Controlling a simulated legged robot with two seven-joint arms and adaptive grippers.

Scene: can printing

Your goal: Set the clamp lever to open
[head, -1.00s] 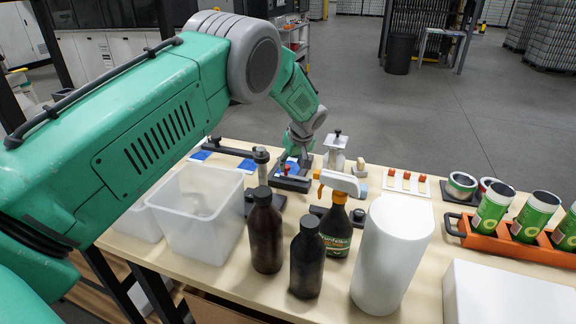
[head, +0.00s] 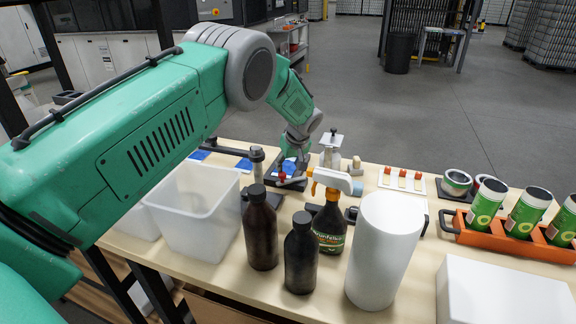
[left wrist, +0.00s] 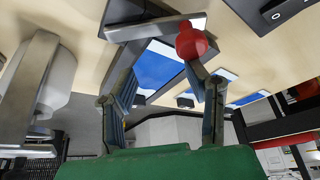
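The clamp fixture (head: 291,184) is a dark base near the table's far edge in the head view. A red knob (head: 282,177) shows on it, partly behind bottles and the sprayer. In the left wrist view the red knob (left wrist: 190,42) is large, at the tip of the right-hand finger; I cannot tell if they touch. A grey metal bar (left wrist: 155,28) runs to the left beside it. My left gripper (head: 297,152) is over the fixture. In the left wrist view the left gripper (left wrist: 165,82) has its fingers wide apart with nothing between them. My right gripper is out of view.
Dark bottles (head: 261,230), a spray bottle (head: 331,228) and a white cylinder (head: 384,250) stand in front of the fixture. A clear bin (head: 195,215) is to the left. An orange rack (head: 480,234) with green cans is at right. A metal post (head: 257,165) stands left of the fixture.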

